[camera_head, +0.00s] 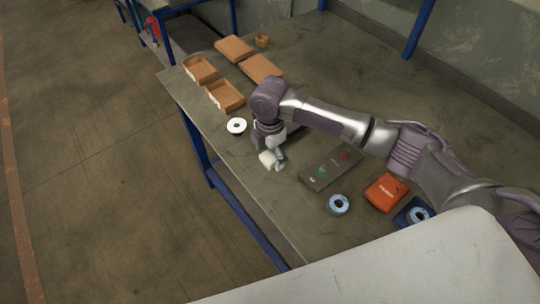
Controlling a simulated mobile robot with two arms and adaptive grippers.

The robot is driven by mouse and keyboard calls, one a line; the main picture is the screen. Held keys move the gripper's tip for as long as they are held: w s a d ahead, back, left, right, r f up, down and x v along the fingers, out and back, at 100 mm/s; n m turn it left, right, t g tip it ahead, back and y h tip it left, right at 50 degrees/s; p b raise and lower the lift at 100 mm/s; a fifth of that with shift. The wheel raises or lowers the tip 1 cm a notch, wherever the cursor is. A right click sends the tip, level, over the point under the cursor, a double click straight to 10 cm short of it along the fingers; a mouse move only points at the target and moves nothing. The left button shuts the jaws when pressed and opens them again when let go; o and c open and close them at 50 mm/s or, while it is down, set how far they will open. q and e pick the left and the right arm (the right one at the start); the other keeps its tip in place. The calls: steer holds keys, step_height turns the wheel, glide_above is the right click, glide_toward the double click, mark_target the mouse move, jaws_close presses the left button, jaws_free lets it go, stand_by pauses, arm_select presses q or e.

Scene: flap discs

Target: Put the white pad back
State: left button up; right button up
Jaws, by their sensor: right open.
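A white round pad (237,126) with a dark centre lies flat on the table near its left edge. My right gripper (272,160) is open over the table, to the right of and a little nearer than the white pad, pointing down. It is apart from the pad. Its pale finger parts are small, and I cannot tell whether anything is between them. A grey board (318,176) with a green and a red mark lies to the right of the gripper. A blue disc (339,204) lies nearer than the board. My left gripper is not in view.
Open brown boxes (225,96) and flat brown boxes (234,48) stand at the table's far left, with a small brown round container (263,40). A red box (386,192) and another blue disc (419,214) on a dark blue base lie at right. The table's left edge is close.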

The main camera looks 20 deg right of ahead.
mark_target(270, 156)
step_height(270, 156, up, 11)
steer(key=b, duration=0.1)
steer(key=shift+b, duration=0.4)
steer(key=shift+a, duration=0.1)
